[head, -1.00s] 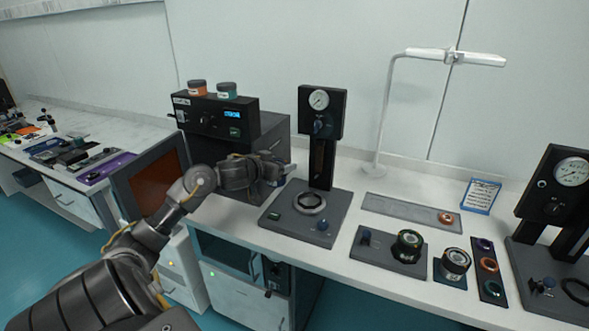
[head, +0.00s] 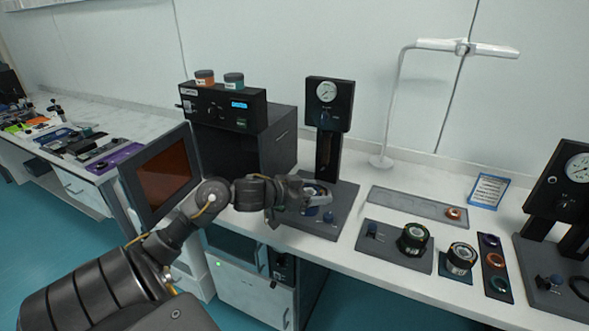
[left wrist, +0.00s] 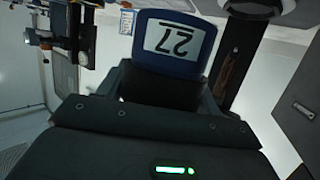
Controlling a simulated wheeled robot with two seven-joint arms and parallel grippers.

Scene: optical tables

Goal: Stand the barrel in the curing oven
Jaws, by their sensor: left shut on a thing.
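The black box with a small lit display looks like the curing oven (head: 275,140). Its door (head: 160,183), with an orange-brown window, hangs open to the left. My left gripper (head: 318,196) is at the base of the middle gauge press, to the right of the oven. It is shut on a blue piece with a white label reading 27, seen between the fingers in the left wrist view (left wrist: 175,45). I cannot tell whether this piece is the barrel. In the head view the gripper mostly hides it. My right gripper is out of view.
The gauge press (head: 329,105) stands close behind my left gripper. Two dark cylinders stand to the right, one on a grey fixture (head: 385,252). Two small jars top the oven. A long grey plate (head: 415,206) lies behind. White bench shows between fixtures.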

